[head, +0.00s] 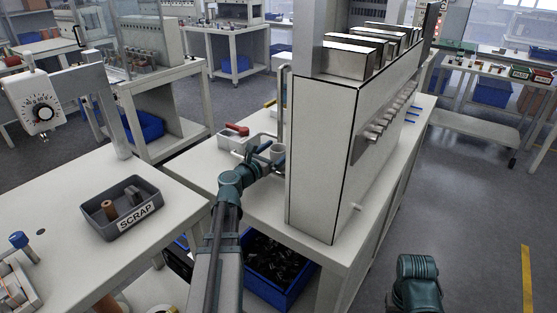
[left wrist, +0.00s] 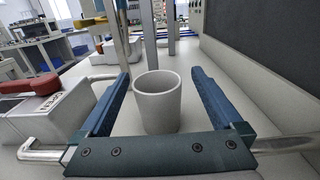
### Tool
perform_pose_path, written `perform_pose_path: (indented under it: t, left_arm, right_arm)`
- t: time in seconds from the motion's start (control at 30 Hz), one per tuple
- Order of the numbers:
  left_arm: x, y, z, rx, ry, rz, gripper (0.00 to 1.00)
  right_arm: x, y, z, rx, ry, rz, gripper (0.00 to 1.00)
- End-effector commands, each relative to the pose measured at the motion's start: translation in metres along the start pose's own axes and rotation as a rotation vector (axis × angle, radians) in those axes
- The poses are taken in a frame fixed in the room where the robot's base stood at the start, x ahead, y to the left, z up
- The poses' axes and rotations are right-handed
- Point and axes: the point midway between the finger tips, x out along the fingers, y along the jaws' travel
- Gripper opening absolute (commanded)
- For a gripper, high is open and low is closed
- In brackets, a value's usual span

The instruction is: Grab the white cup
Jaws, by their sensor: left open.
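The white cup (left wrist: 157,103) stands upright on the bench, between the two blue fingers of my left gripper (left wrist: 155,100) in the left wrist view. The fingers are spread, with a gap on each side of the cup. My left gripper (head: 266,152) reaches over the bench there. My right gripper does not show.
A tall white machine (head: 318,160) stands close to the right of the cup. A grey SCRAP bin (head: 122,228) sits on the left table, and a blue crate (head: 290,292) stands below the bench.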

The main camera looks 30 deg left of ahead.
Motion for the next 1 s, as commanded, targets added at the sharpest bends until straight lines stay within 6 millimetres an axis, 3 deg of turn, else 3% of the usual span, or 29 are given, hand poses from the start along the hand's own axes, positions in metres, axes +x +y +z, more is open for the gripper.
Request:
perform_pose_path:
  t: [0.23,0.5,0.9,0.97,1.0]
  left_arm:
    - [0.038,0.005,-0.004,0.000,0.000,-0.002,1.00]
    - [0.042,0.004,-0.004,0.000,0.000,0.000,1.00]
    - [0.042,0.004,-0.004,0.000,0.000,0.000,0.30]
    - [0.042,0.004,-0.004,0.000,0.000,0.000,0.19]
    - [0.042,0.004,-0.004,0.000,0.000,0.000,0.19]
  right_arm:
    - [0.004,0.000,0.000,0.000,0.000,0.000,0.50]
    - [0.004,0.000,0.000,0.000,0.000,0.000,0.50]
    - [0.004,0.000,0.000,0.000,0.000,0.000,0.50]
    - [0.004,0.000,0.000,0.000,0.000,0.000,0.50]
    - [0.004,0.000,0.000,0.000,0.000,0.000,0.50]
